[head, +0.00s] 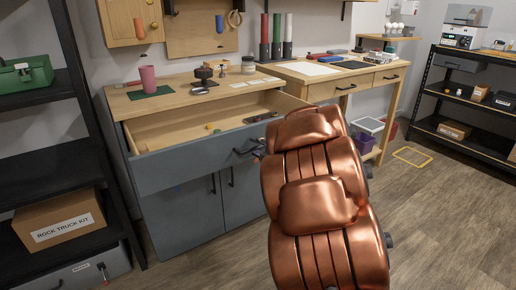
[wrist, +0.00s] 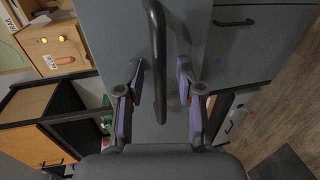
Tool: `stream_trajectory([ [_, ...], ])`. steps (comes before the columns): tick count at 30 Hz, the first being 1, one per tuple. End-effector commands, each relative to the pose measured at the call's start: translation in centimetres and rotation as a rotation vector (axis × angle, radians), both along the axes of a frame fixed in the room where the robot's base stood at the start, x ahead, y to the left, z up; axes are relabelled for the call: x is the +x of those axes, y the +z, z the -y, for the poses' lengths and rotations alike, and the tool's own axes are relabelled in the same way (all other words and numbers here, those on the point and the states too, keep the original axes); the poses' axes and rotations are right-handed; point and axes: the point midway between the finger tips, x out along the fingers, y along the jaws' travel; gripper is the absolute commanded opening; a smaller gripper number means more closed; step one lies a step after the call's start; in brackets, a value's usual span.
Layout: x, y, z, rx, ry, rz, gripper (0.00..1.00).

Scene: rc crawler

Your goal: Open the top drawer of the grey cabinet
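The grey cabinet (head: 182,214) stands left of centre in the head view, with a wooden top and two doors below. Its top drawer (head: 185,168) is pulled well out, and its wooden inside shows. The drawer's black bar handle (head: 246,149) is partly beside my arm; it also shows in the wrist view (wrist: 157,35). My gripper (wrist: 159,80) is open, with one purple-padded finger on each side of the handle. Gaps show between the pads and the bar. In the head view my copper arm hides most of the gripper.
Small items (head: 210,127) lie in the drawer. A pink cup (head: 148,78) on a green mat and other objects stand on the cabinet top. A black shelf (head: 92,130) is close on the left, a wooden desk (head: 330,90) on the right.

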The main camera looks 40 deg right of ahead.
Motion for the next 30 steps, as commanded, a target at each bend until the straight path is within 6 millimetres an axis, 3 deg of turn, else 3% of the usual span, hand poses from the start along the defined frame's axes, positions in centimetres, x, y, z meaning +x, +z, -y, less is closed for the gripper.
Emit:
stream_trajectory([
  [5, -1.1, 0.2, 0.1, -0.002, -0.003, -0.001, 0.37],
  [24, -10.0, 2.1, 0.0, -0.003, -0.004, -0.002, 0.37],
  [30, -11.4, 2.4, -0.2, -0.002, 0.0, 0.0, 0.37],
])
